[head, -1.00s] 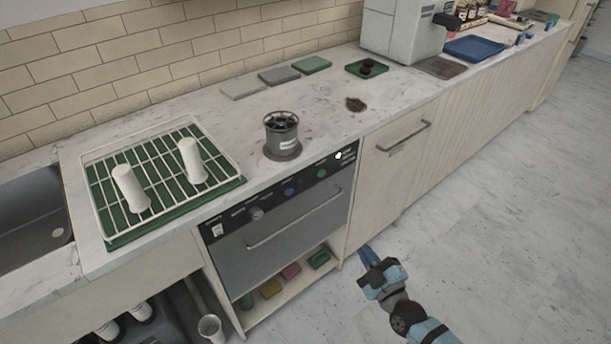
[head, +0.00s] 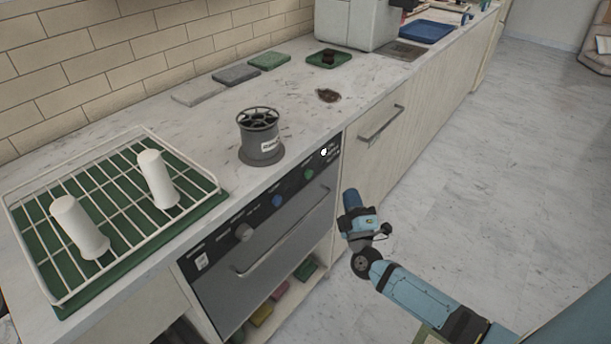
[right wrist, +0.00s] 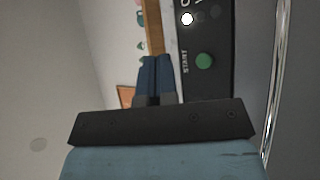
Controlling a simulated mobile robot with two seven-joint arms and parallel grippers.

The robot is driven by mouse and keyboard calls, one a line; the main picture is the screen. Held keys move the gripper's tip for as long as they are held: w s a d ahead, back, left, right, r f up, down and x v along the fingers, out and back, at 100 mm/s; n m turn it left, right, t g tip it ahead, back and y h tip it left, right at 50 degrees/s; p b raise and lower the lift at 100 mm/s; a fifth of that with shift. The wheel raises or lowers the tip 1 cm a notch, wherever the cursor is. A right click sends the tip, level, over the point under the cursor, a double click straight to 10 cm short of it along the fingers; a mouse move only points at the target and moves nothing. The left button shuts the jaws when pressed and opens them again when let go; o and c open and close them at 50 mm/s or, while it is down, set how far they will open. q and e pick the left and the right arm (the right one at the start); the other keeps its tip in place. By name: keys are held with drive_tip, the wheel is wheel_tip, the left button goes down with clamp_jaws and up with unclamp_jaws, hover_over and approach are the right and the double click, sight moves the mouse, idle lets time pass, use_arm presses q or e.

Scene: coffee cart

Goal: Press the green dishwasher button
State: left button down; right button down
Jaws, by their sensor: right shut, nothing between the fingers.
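The dishwasher (head: 262,262) is built in under the counter, with a dark control panel along its top edge. The green button (head: 308,174) sits near the panel's right end. In the right wrist view the green button (right wrist: 204,61) shows beside the word START. My right gripper (head: 351,198) is shut and empty, in front of the dishwasher's right edge and apart from the panel. In the right wrist view its blue fingers (right wrist: 155,75) are together, to the left of the button. My left gripper is not in view.
A drawer handle (head: 381,124) is to the right. A grey grinder-like container (head: 261,140) stands on the counter.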

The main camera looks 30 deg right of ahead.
sight(309, 174)
use_arm(q)
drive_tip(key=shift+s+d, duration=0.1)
drive_tip(key=b, duration=0.3)
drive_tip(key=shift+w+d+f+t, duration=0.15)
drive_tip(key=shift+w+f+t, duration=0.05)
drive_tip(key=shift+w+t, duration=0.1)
use_arm(e)
drive_tip(key=w+a, duration=0.3)
drive_tip(key=w, duration=0.5)
drive_tip(key=shift+a, duration=0.2)
idle(0.6)
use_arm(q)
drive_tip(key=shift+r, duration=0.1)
use_arm(e)
drive_tip(key=shift+w, duration=0.1)
idle(0.7)
